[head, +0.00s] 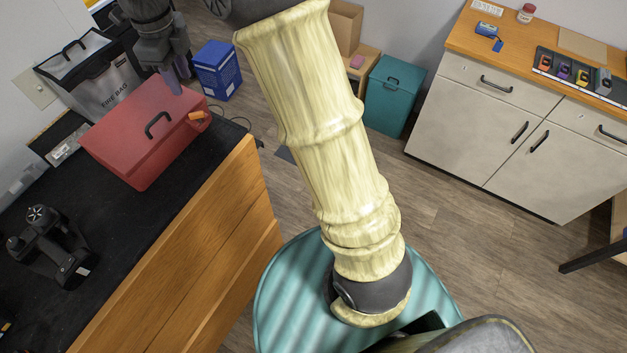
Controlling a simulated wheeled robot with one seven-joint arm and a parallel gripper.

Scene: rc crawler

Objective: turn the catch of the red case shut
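The red case (140,140) stands on the black top of the wooden bench at the left. Its lid looks down and bears a black handle (157,125). A small orange catch (197,116) sits at the case's right end; its exact turn is too small to tell. My gripper (175,84) points down at the far edge of the case, up and left of the catch. Its fingertips overlap the lid's far edge in the picture, and I cannot tell whether they touch it. The fingers look close together, but their gap cannot be made out.
A grey fire bag (95,80) stands behind the case. A black device (50,245) lies on the near bench top (125,225). A blue box (217,70) and a teal bin (393,95) stand beyond the bench. My arm crosses the middle of the view. Bench space before the case is clear.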

